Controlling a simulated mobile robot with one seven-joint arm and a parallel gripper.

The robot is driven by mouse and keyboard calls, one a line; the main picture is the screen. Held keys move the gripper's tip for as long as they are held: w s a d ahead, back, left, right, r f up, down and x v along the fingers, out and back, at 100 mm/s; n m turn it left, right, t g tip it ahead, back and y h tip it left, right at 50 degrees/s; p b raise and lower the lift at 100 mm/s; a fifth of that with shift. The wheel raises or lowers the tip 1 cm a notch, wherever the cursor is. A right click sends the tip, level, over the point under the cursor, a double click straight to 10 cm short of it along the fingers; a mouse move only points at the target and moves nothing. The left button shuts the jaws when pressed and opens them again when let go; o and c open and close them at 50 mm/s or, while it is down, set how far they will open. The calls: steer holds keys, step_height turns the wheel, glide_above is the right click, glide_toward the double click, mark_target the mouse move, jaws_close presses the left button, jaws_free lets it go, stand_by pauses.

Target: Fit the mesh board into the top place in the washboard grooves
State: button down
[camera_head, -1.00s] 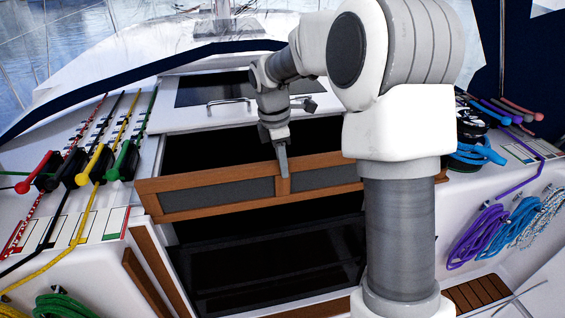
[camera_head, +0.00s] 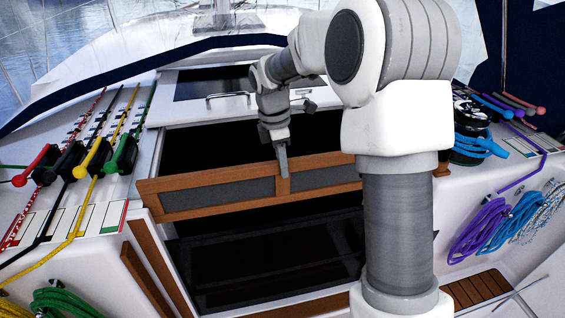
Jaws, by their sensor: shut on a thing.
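The mesh board (camera_head: 235,203) is a wooden frame with dark grey mesh panels and a middle bar. It spans the upper part of the dark companionway opening, slightly tilted, its left end lower in the picture. My gripper (camera_head: 283,168) points down and is shut on the board's top edge at the middle bar. The left wooden groove post (camera_head: 148,262) shows below the board's left end. A short wooden piece shows at the right end (camera_head: 441,165). My arm hides much of the right side, so I cannot tell whether the board sits in the grooves.
A dark lower panel (camera_head: 270,260) shows below the board. The white sliding hatch (camera_head: 215,113) with a metal handle lies above. Rope clutches (camera_head: 95,158) stand at left, a winch and coiled ropes (camera_head: 480,228) at right. The dark opening above the board is clear.

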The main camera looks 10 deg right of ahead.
mark_target(285, 201)
steer(key=shift+f+b, duration=2.4)
steer(key=shift+f, duration=1.9)
steer(key=c, duration=0.7)
jaws_free()
steer(key=shift+o, duration=0.2)
steer(key=shift+f, duration=0.1)
steer(key=r, duration=0.5)
steer(key=a+r+p, duration=0.1)
steer(key=r, duration=0.5)
steer(key=a+r, duration=0.1)
steer(key=r, duration=0.5)
steer(key=shift+p, duration=0.4)
steer(key=shift+a+r, duration=0.1)
steer(key=shift+r, duration=0.15)
